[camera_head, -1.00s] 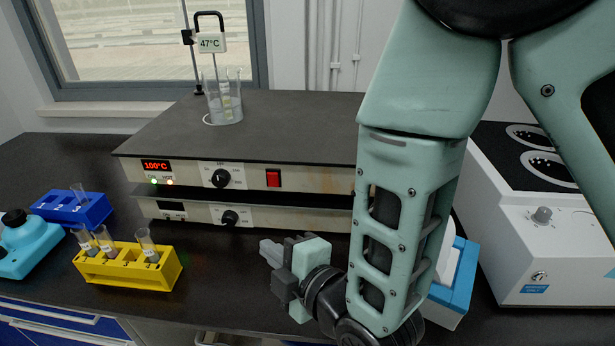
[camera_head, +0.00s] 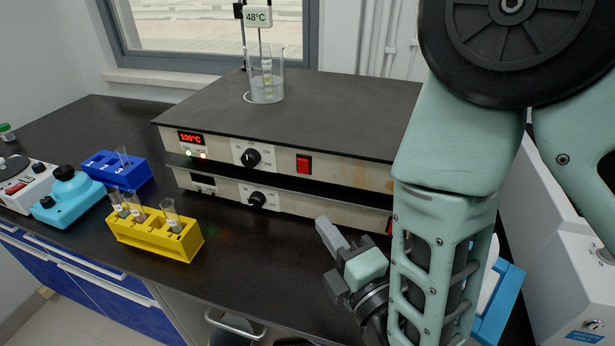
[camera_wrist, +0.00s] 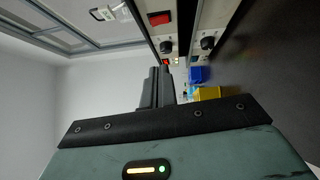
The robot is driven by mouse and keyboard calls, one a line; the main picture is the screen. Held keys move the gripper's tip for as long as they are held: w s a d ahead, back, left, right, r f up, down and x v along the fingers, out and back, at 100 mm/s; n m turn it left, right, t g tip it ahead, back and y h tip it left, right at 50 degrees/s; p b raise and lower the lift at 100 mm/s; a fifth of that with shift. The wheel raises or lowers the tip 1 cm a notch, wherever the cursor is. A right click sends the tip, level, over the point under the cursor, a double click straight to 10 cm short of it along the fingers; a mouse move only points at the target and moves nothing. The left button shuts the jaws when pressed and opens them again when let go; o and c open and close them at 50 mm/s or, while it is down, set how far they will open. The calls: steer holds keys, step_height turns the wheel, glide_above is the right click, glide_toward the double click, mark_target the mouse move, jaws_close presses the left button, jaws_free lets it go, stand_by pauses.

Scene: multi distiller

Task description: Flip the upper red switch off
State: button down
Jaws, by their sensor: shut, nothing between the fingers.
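The upper red switch (camera_head: 304,165) sits on the front of the upper hot plate (camera_head: 228,151), right of its knob. It also shows in the wrist view (camera_wrist: 159,18), up and left of centre. The upper display is lit and reads 100°C, with small indicator lights below it. My gripper (camera_head: 325,224) is shut and empty. It is in front of the lower unit, below and slightly right of the red switch, apart from the panel. In the wrist view its fingers (camera_wrist: 158,72) are together and point toward the panel side.
The lower hot plate (camera_head: 225,189) has a dark display; its red switch (camera_head: 390,225) is partly hidden by my arm. A beaker (camera_head: 266,80) with a 48°C thermometer stands on top. A yellow rack (camera_head: 155,238) and blue rack (camera_head: 118,172) stand left. Bench front centre is clear.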

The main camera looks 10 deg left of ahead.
steer(key=b, duration=0.6)
glide_toward(303, 167)
steer(key=shift+s+a+r+x, duration=0.1)
steer(key=shift+r+x, duration=0.05)
steer(key=shift+x, duration=0.95)
steer(key=shift+s+a+r+x, duration=0.1)
steer(key=shift+x, duration=1.05)
steer(key=shift+s+a+r+x, duration=0.1)
steer(key=shift+a+r+x, duration=0.05)
steer(key=shift+x, duration=0.95)
steer(key=shift+p, duration=0.3)
